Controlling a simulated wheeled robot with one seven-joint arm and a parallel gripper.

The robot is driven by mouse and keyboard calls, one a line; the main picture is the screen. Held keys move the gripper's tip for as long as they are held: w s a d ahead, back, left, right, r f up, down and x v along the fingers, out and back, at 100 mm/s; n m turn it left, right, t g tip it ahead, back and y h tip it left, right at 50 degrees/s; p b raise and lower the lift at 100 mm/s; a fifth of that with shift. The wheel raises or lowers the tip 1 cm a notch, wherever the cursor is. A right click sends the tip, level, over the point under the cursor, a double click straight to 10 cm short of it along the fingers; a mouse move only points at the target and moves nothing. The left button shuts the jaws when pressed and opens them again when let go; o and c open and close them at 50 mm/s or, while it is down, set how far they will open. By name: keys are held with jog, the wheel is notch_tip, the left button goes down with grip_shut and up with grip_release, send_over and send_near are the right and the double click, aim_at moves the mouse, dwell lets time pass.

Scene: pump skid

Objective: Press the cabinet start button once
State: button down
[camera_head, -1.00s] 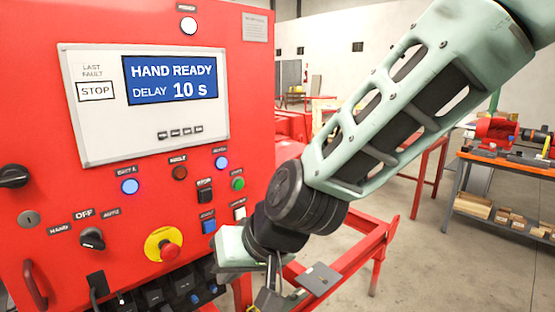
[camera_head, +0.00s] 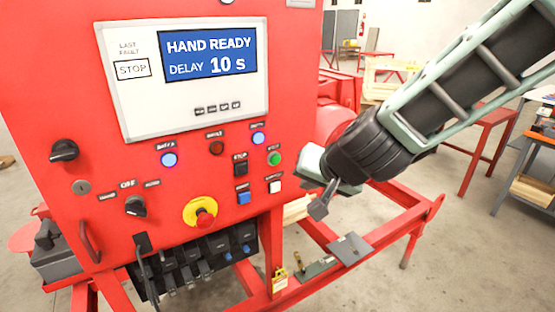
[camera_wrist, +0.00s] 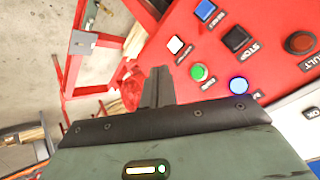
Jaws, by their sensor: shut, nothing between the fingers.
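The red cabinet (camera_head: 60,110) carries a green button (camera_head: 274,159) at the right of its panel, likely the start button; its label is too small to read surely. It also shows in the wrist view (camera_wrist: 198,72). A black button labelled STOP (camera_head: 240,168) sits left of it and shows in the wrist view (camera_wrist: 236,38). My gripper (camera_head: 318,210) is shut and empty, right of and below the green button in the head view. In the wrist view its fingertips (camera_wrist: 158,72) appear just left of the green button; contact cannot be told.
A white button (camera_head: 275,187) and a blue button (camera_head: 243,197) sit below. A red emergency stop on a yellow ring (camera_head: 203,214) is lower left. The screen (camera_head: 208,55) reads HAND READY, DELAY 10 s. A red frame (camera_head: 345,262) stands low at right.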

aim_at(275, 159)
jog(key=shift+w+a+p, duration=0.8)
jog(key=shift+w, duration=0.4)
jog(key=shift+w+a+p, duration=0.75)
jog(key=shift+w+a, duration=0.1)
jog(key=shift+w, duration=0.35)
jog(key=shift+w+a+p, duration=0.8)
jog(key=shift+w, duration=0.4)
jog(key=shift+w+a+p, duration=0.25)
jog(key=shift+w+p, duration=0.05)
jog(key=shift+p, duration=0.15)
jog(key=shift+w+a+p, duration=0.25)
jog(key=shift+w+p, duration=0.1)
jog(key=shift+p, duration=0.05)
jog(key=shift+s+d+b, duration=0.45)
jog(key=shift+s+d, duration=0.05)
jog(key=shift+s, duration=0.15)
